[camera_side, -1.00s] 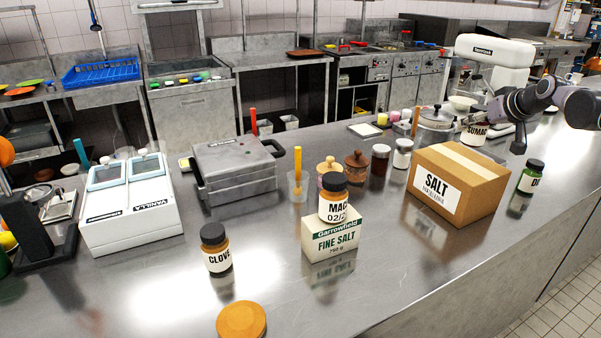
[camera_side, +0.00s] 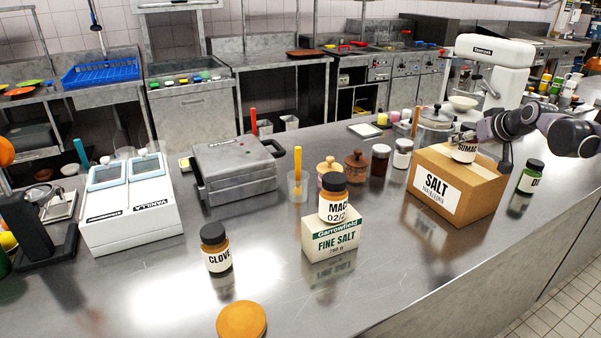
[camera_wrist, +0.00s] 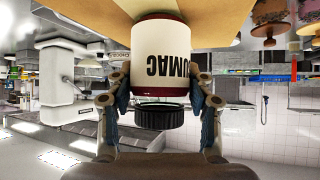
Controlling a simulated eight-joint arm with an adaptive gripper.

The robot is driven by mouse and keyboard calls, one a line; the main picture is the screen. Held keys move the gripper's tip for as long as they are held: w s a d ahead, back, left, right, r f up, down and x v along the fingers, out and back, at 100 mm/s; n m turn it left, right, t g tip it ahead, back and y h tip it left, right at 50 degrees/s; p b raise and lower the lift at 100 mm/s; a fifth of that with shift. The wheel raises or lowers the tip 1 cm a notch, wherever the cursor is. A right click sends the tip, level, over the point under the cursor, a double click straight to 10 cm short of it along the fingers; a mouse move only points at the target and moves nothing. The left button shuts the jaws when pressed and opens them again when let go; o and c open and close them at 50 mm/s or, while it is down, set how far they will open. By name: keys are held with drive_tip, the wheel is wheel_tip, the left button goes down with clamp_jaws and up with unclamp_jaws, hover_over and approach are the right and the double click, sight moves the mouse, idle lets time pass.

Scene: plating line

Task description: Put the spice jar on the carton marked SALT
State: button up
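The spice jar (camera_side: 465,151), with a white SUMAC label, dark red contents and a black lid, is upright at the top of the carton marked SALT (camera_side: 479,196). Its base is at or very close to the carton's top; I cannot tell if it bears its weight. In the wrist view the jar (camera_wrist: 165,55) shows upside down against the brown carton (camera_wrist: 95,14). My gripper (camera_wrist: 163,92) has a finger against each side of the jar and is shut on it. In the side view my gripper (camera_side: 490,150) reaches in from the right.
A MACE-like labelled jar (camera_side: 333,200) stands on a FINE SALT box (camera_side: 331,235). A CLOVE jar (camera_side: 215,250) stands at front left. Another dark-lidded jar (camera_side: 531,177) stands right of the carton. Several jars, including a white-labelled one (camera_side: 402,154), stand behind left of it.

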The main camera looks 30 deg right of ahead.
drive_tip(key=o, duration=0.4)
drive_tip(key=shift+o, duration=0.2)
drive_tip(key=shift+r, duration=0.15)
drive_tip(key=v, duration=1.1)
drive_tip(key=s+a+f+n+g+y, duration=0.1)
drive_tip(key=s+a+f+n, duration=0.1)
drive_tip(key=s+a+f, duration=0.4)
drive_tip(key=s+a+f+n+g+y, duration=0.2)
drive_tip(key=s+a+f, duration=0.4)
drive_tip(key=a, duration=0.9)
wheel_tip(320, 180, down, 3)
drive_tip(key=shift+a+r+y, duration=0.1)
drive_tip(key=shift+a+y, duration=0.15)
drive_tip(key=shift+y, duration=0.05)
